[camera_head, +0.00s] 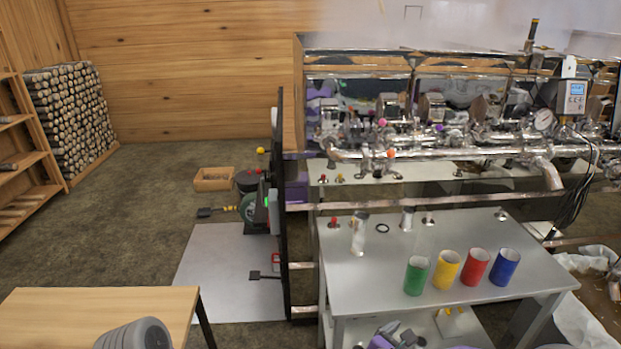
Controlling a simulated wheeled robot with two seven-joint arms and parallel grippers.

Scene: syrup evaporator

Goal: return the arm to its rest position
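A rounded grey part at the bottom left, over the wooden table's front edge, looks like a piece of my own arm. No gripper fingers show on it, and my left gripper is out of view. At the bottom centre a purple and grey mechanical part (395,337) shows below the front edge of the metal table (375,270). I cannot tell whether it is mine or lies on the lower shelf. No clear fingertips of my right gripper show. Green (417,276), yellow (447,270), red (475,267) and blue (505,267) cylinders stand upright on the metal table.
The shiny evaporator (440,150) with pipes and a gauge (543,120) runs behind the metal table. A dark upright panel (281,200) stands at its left end. A wooden table (90,310) is at lower left. Open floor lies between that table and the woodpile (70,115).

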